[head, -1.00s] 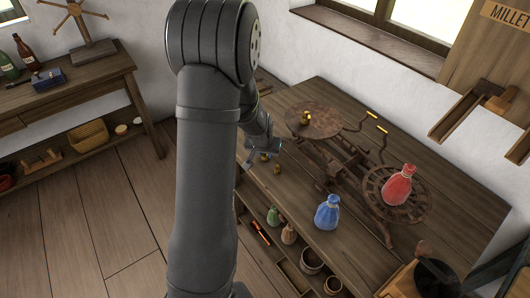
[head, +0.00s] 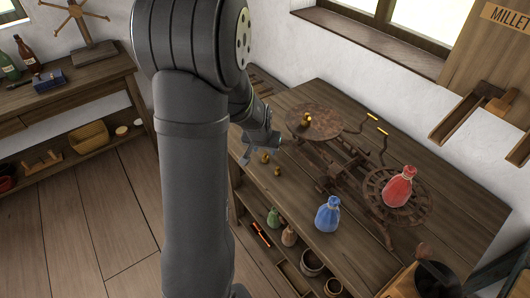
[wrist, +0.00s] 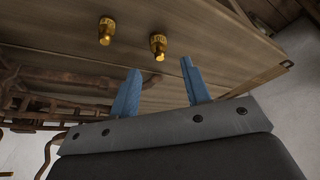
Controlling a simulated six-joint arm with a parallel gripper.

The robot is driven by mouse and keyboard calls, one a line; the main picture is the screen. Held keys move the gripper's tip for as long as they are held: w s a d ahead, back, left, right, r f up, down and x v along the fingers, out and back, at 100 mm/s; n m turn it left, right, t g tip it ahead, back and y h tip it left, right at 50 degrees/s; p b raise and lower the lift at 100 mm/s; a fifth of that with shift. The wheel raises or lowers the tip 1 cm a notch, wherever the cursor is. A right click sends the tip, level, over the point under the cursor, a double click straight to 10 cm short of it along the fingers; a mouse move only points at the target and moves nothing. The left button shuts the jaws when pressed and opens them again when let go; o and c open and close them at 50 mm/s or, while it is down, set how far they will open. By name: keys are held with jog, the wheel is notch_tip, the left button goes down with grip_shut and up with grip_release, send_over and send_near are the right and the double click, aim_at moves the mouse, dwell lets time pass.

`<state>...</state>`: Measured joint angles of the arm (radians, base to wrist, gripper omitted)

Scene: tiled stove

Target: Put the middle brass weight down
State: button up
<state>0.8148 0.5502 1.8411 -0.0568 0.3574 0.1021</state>
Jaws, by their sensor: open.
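Two small brass weights stand upright on the table, one (head: 265,157) nearer my gripper and one (head: 278,170) closer to the front edge. In the wrist view they show as two knobbed weights, one on the left (wrist: 106,31) and one on the right (wrist: 158,46), beyond my fingers. My gripper (head: 259,149) is open and empty, beside and apart from the weights. Its two blue fingers (wrist: 160,88) have nothing between them. More brass (head: 305,118) sits on the scale's round wooden plate (head: 323,128). I cannot tell which weight is the middle one.
The iron balance scale (head: 350,170) stands on the table, with a red sack (head: 398,186) on its other pan. A blue sack (head: 328,213) stands at the table's front edge (head: 300,228). Green and tan sacks sit on the shelf below. The right side of the tabletop is clear.

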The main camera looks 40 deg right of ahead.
aim_at(265, 154)
jog(key=v, duration=0.6)
jog(key=shift+r, duration=0.2)
jog(key=x, duration=1.2)
jog(key=shift+a+f, duration=0.1)
jog(key=shift+f, duration=0.1)
jog(key=shift+r, duration=0.1)
jog(key=shift+r, duration=0.15)
